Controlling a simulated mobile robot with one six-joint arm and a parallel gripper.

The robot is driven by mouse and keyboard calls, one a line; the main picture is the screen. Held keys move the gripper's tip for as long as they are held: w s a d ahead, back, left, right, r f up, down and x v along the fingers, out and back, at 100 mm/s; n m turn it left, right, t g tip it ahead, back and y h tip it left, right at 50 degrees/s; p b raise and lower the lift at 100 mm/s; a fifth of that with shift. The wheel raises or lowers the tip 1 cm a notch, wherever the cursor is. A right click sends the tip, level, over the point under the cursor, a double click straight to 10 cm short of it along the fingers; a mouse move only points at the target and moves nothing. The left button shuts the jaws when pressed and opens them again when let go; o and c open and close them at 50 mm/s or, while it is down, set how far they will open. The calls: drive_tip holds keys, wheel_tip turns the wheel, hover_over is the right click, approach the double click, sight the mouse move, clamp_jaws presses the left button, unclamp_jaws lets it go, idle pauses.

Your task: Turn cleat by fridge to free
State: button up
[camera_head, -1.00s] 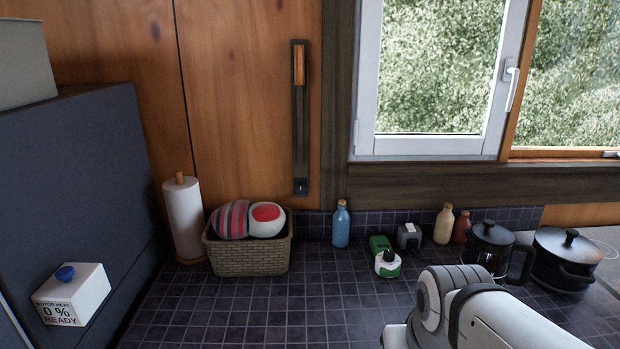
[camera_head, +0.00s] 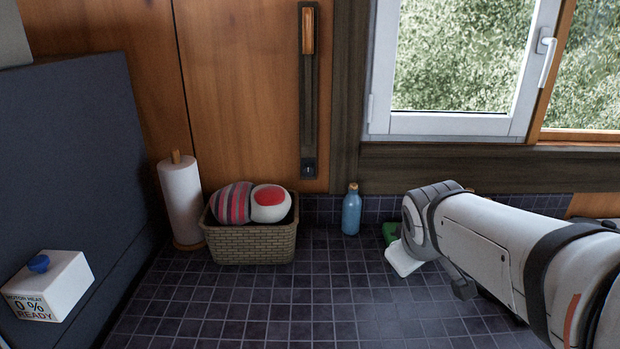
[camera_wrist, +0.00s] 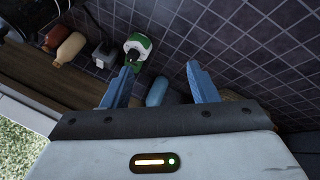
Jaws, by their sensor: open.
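A dark vertical strip (camera_head: 309,130) with a wooden piece (camera_head: 308,32) at its top and a small dark fitting (camera_head: 309,169) at its lower end is fixed to the timber wall. It may be the cleat; I cannot tell for sure. A tall dark blue-grey cabinet (camera_head: 70,150), possibly the fridge, stands at the left. A white box with a blue knob (camera_head: 38,264) is on its side and reads "0 % READY". My gripper (camera_wrist: 162,70) is open and empty in the wrist view, above the counter. In the head view my arm hides most of it.
A basket (camera_head: 252,244) with two round items and a paper-towel roll (camera_head: 181,200) stand below the strip. A blue bottle (camera_head: 351,210) stands right of the basket. A green-and-white item (camera_wrist: 138,46) and more bottles show in the wrist view. The front tiled counter is clear.

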drive_tip(key=w+a+n+t+b, duration=0.35)
drive_tip(key=w+n, duration=0.45)
drive_tip(key=w, duration=0.7)
drive_tip(key=n+t+y+b, duration=0.4)
drive_tip(key=n+y+b, duration=0.2)
drive_tip(key=n, duration=1)
approach(309, 171)
drive_tip(key=w, duration=0.2)
drive_tip(key=x, duration=0.7)
drive_tip(key=shift+s+a+f+p, duration=0.2)
drive_tip(key=shift+f+p, duration=0.1)
drive_tip(key=shift+p, duration=0.1)
drive_tip(key=shift+c, duration=0.3)
